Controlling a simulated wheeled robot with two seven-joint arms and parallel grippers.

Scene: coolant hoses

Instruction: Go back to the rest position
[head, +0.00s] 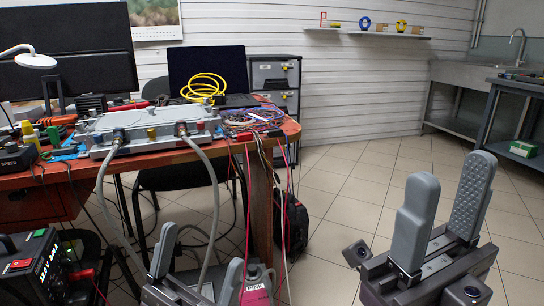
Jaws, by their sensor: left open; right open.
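A grey metal unit (150,122) sits on the red-brown workbench (50,198). Two grey hoses are joined to fittings on its front side. The left hose (101,185) and the right hose (214,190) hang over the bench edge toward the floor; their lower ends are hidden behind my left gripper. My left gripper (200,248) is low in front of the bench, its fingers apart, with no object visibly held. My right gripper (448,192) is open and empty over the tiled floor at the right, well apart from the bench and hoses.
A pink container (258,287) stands behind my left gripper. A black power supply (38,268) is at the lower left. Red and white cables (249,190) hang off the bench's right end near a black bag (294,224). The tiled floor (350,180) is clear toward the sink (485,80).

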